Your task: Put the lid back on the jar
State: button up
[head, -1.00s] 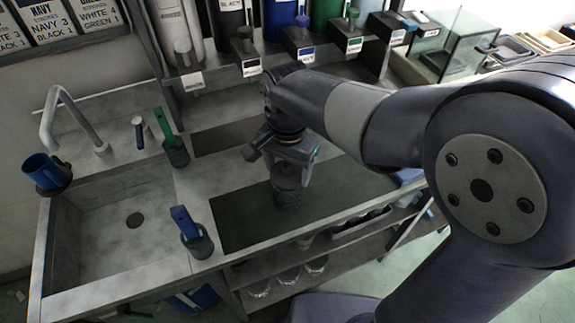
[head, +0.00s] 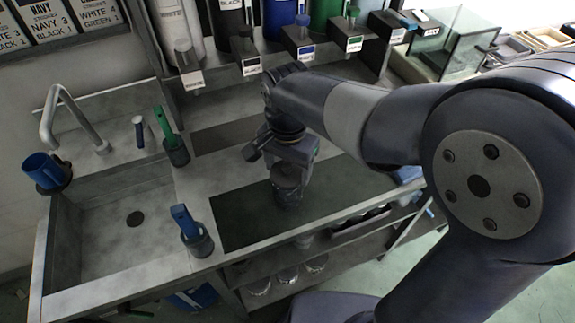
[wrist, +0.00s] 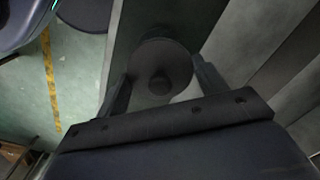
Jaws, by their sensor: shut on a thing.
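The lid (wrist: 160,62) is a dark round disc with a small knob, seen from above in the wrist view. My gripper (wrist: 162,88) is shut on it, with one finger at either side. In the head view my gripper (head: 289,166) points down over the dark green mat. The jar (head: 288,193) is a dark, roughly cylindrical vessel standing upright on the mat, directly below my gripper. The lid hides the jar in the wrist view. I cannot tell whether the lid touches the jar's rim or hovers just above it.
The dark green mat (head: 240,222) is clear left of the jar. A holder with a blue-handled tool (head: 195,240) stands near the front edge. A sink (head: 120,235), a blue mug (head: 45,170) and a green-handled brush (head: 168,130) are farther left. Dispensers (head: 285,20) line the back.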

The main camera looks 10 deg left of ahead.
dwell(0.4)
jog(key=o, duration=1)
jog(key=shift+o, duration=0.9)
jog(key=shift+r+p, duration=3.2)
jog(key=shift+r, duration=0.35)
jog(key=shift+f, duration=0.1)
jog(key=shift+c, duration=0.3)
grip_shut()
